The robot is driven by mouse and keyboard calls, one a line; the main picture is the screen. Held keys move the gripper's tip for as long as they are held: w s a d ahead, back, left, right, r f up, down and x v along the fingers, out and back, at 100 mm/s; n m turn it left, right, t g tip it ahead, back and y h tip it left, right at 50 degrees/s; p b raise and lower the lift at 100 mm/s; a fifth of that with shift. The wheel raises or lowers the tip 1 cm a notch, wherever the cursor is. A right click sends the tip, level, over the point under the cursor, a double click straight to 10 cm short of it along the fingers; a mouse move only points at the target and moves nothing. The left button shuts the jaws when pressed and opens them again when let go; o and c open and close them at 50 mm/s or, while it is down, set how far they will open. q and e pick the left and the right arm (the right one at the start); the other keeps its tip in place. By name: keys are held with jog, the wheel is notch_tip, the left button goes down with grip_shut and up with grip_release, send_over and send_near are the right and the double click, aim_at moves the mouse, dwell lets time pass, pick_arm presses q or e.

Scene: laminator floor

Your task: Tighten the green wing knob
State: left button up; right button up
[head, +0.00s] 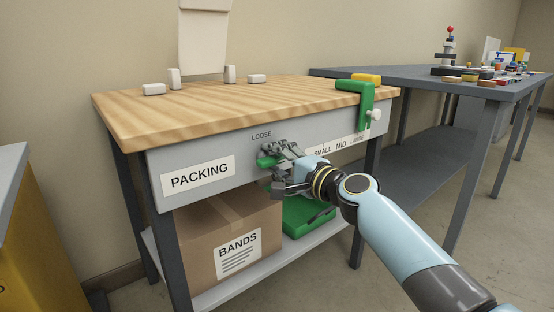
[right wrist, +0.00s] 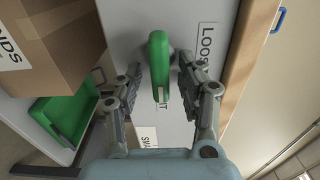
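The green wing knob (head: 266,161) is on the grey front panel of the packing bench, just under the word LOOSE and partly hidden by my gripper. In the right wrist view the knob (right wrist: 159,70) is an elongated green wing, its long side running up and down the picture. My right gripper (head: 283,165) is at the knob. In the right wrist view its open fingers stand one on each side of the wing, with visible gaps between fingers and wing. A small label partly shows at the wing's lower end, ending in T. My left gripper is not in view.
A green bracket (head: 367,97) with a white knob (head: 376,115) sits at the bench's right corner, above a SMALL MID LARGE scale. Below are a cardboard BANDS box (head: 200,235) and a green tray (head: 300,212). A grey table (head: 400,83) stands behind right.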

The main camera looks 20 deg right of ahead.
jog(key=shift+s, duration=0.1)
jog(key=v, duration=1.2)
